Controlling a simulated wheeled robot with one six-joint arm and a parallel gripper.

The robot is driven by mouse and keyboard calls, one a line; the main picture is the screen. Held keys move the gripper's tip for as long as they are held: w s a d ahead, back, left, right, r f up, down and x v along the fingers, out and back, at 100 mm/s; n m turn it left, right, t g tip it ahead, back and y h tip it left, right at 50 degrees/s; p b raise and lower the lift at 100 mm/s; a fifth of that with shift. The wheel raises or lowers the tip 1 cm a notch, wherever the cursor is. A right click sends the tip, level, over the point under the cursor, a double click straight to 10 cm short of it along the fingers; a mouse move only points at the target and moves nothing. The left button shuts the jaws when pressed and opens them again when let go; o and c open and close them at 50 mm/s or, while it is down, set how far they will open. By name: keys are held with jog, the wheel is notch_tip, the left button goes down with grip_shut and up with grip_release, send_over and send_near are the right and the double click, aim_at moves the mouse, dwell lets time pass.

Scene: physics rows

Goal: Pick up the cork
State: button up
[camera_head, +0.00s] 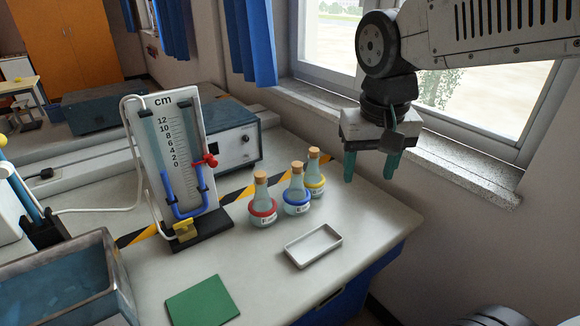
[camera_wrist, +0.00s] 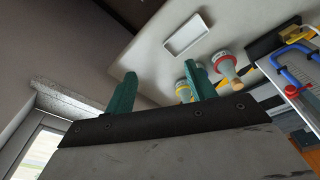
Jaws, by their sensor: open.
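Three small glass flasks stand upright on the bench, each closed with a cork. The red-collared flask (camera_head: 263,198) has a cork (camera_head: 260,175) at left. The blue-collared flask (camera_head: 296,196) has a cork (camera_head: 297,167) in the middle. The yellow-collared flask (camera_head: 315,178) has a cork (camera_head: 313,152) at right. My gripper (camera_head: 368,172) is open and empty, in the air to the right of the flasks. In the wrist view its fingers (camera_wrist: 160,72) are spread. The red-collared flask (camera_wrist: 224,66) shows beyond them, while the right finger partly hides the other flasks.
A white tray (camera_head: 313,259) lies in front of the flasks. A manometer (camera_head: 172,150) with a scale stands left, near a grey box (camera_head: 237,150). A green pad (camera_head: 202,302) and a blue-grey bin (camera_head: 122,282) are in front. The wall and window sill (camera_head: 455,165) are at right.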

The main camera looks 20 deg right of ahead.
jog(key=w+a+f+m, duration=0.2)
jog(key=w+m, duration=0.1)
jog(key=w, duration=1.1)
jog(key=m+h, duration=0.1)
jog(key=m, duration=0.1)
send_near(297, 164)
jog(key=s, duration=0.1)
jog(key=shift+t, duration=0.4)
jog(key=x, duration=0.8)
jog(key=shift+w+f, duration=0.2)
jog(key=shift+f, duration=0.25)
jog(key=c, duration=1)
